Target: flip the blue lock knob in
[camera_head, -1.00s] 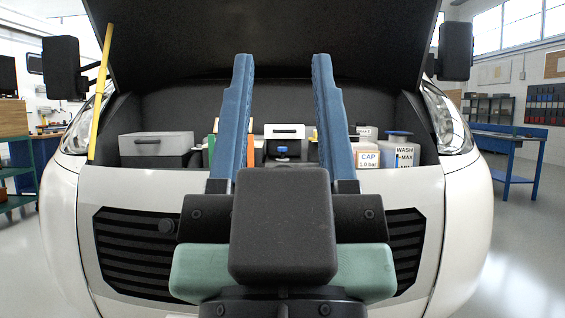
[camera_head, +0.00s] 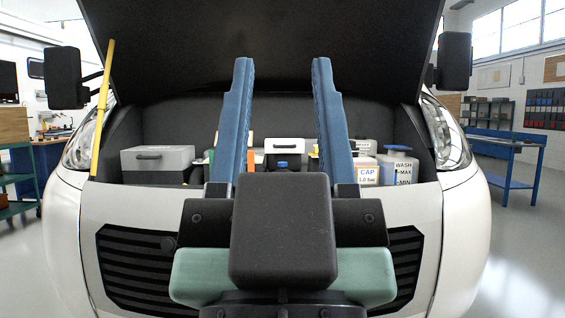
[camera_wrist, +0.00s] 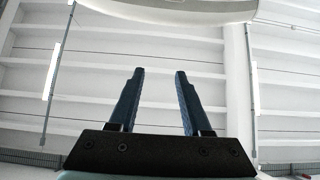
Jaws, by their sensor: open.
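The blue lock knob (camera_head: 283,164) shows small in the head view, on the front of a dark unit below a white box with a dark handle (camera_head: 284,146), in the engine bay. Its lower part is hidden behind my gripper, and I cannot tell how it is turned. My gripper (camera_head: 282,62) is open and empty, its two blue fingers pointing up in front of the bay. The knob lies between the fingers in the picture but farther off.
The raised hood (camera_head: 262,45) hangs over the bay, held by a yellow prop rod (camera_head: 102,110) at left. A grey box (camera_head: 157,160) sits left of the knob. A CAP tank (camera_head: 367,172) and a WASH bottle (camera_head: 399,168) stand right.

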